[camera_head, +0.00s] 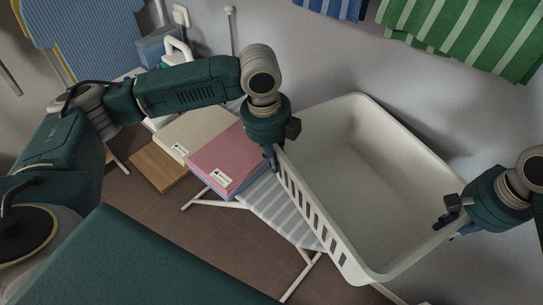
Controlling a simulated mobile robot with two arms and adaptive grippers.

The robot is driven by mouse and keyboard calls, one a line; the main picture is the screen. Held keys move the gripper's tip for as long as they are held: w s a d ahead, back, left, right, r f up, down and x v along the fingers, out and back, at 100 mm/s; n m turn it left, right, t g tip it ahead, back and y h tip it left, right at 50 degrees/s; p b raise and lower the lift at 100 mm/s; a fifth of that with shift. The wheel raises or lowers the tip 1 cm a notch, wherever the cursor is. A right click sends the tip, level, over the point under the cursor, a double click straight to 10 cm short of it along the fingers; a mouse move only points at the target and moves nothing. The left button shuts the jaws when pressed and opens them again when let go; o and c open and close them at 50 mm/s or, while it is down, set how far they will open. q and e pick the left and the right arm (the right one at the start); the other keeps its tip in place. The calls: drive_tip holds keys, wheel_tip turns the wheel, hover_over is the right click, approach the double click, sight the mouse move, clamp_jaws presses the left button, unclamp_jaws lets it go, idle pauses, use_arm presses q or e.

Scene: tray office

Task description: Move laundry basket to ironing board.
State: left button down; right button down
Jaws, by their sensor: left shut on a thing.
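A white laundry basket (375,190), empty inside and with slots along its near side, fills the middle right. Its near side overlaps the grey-and-white striped ironing board (283,212) in the picture; I cannot tell whether it rests on the board or hangs above it. My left gripper (273,157) is shut on the basket's left rim. My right gripper (447,213) is at the basket's right rim; its fingers are partly hidden and I cannot tell whether they are closed on it.
Pink folded cloths (227,158) and a cream one (196,134), with labels, lie left of the basket. A wooden block (155,167) is further left. Green striped towels (465,30) hang on the wall behind. White board legs (302,275) stand on the brown floor.

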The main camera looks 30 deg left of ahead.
use_arm(q)
drive_tip(key=shift+a+f+b, duration=0.25)
drive_tip(key=shift+f+b, duration=0.05)
drive_tip(key=shift+f, duration=0.3)
use_arm(e)
drive_tip(key=shift+d+f, duration=0.25)
drive_tip(key=shift+f, duration=0.3)
use_arm(q)
drive_tip(key=c, duration=2)
unclamp_jaws()
drive_tip(key=shift+r, duration=0.2)
use_arm(e)
drive_tip(key=c, duration=2)
unclamp_jaws()
drive_tip(key=shift+r, duration=0.2)
use_arm(q)
drive_tip(key=shift+o, duration=1)
drive_tip(key=shift+s+d, duration=0.1)
drive_tip(key=shift+d, duration=0.05)
use_arm(e)
drive_tip(key=shift+o, duration=1)
drive_tip(key=shift+s+a, duration=0.1)
use_arm(q)
drive_tip(key=shift+r, duration=0.1)
